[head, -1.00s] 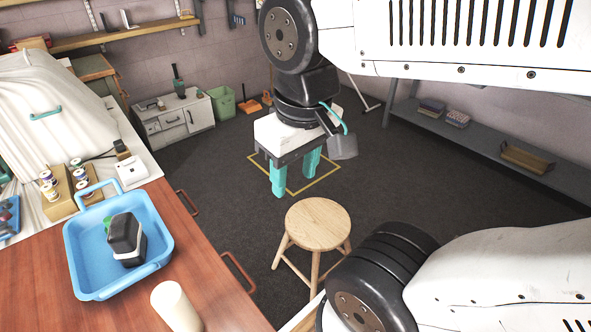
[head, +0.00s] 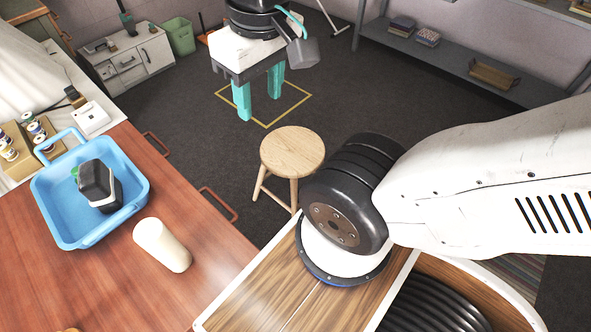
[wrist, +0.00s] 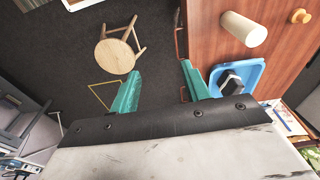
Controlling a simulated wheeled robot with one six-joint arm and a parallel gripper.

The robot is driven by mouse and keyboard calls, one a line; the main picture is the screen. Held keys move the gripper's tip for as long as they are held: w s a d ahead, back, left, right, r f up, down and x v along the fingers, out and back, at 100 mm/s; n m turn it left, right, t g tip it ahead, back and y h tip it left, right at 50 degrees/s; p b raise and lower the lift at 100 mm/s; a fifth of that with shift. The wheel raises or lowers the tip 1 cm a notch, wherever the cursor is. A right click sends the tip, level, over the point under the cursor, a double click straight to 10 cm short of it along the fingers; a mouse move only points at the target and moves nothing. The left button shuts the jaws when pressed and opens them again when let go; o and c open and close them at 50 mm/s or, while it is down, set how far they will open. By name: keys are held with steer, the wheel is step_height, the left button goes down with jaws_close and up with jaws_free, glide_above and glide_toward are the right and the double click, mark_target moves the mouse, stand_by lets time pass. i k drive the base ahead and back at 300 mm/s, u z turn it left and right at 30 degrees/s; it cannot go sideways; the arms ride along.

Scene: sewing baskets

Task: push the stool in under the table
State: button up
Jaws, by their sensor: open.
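A round wooden stool (head: 292,152) stands upright on the dark floor, just right of the wooden table (head: 110,280) in the head view. A gap of floor shows between the stool seat and the table edge. My gripper (head: 257,92) has two teal fingers pointing down, beyond the stool and above the floor. In the wrist view the fingers (wrist: 160,88) are apart with nothing between them. The stool (wrist: 115,56) lies ahead and to the left there, apart from the fingers. My arm hides part of the stool's legs in the head view.
A yellow square (head: 297,107) marks the floor. A grey shelf (head: 440,57) runs along the right wall. Open floor lies around the stool.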

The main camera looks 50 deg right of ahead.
mark_target(293, 153)
steer(key=z, duration=0.45)
steer(key=k, duration=1.15)
steer(key=z, duration=1.6)
steer(key=i, duration=1.95)
steer(key=u, duration=1.05)
steer(key=i, duration=0.8)
steer(key=u, duration=0.95)
